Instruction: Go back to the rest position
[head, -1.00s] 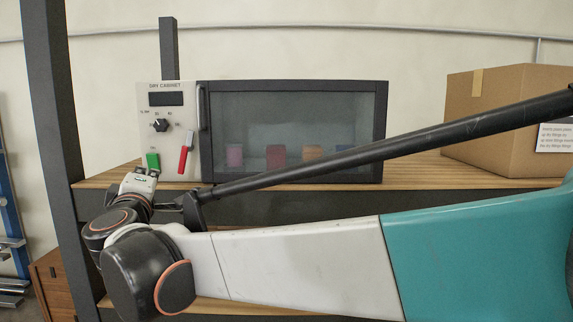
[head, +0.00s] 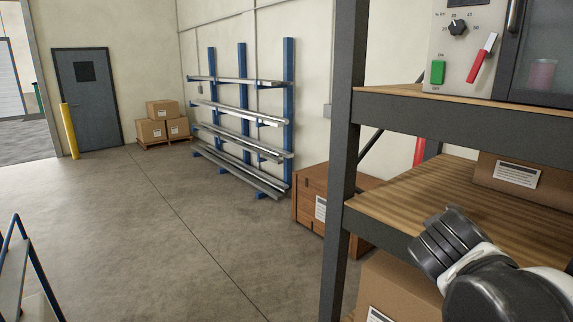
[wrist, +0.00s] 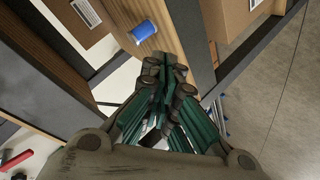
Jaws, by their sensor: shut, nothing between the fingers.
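My gripper (wrist: 168,68) shows in the wrist view with its green fingers drawn together, empty. Its fingertips are over the wooden shelf edge in that picture; I cannot tell the distance. In the head view my dark wrist joints (head: 445,243) are at the lower right, in front of the lower shelf (head: 405,205), and the fingers cannot be made out. The dry cabinet (head: 455,50) is at the upper right, cut off by the frame, with a green switch (head: 438,72) and a red lever (head: 483,58).
A dark rack post (head: 345,130) stands just left of my arm. Cardboard boxes (head: 510,172) sit on and under the lower shelf. A wooden crate (head: 310,190) stands behind.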

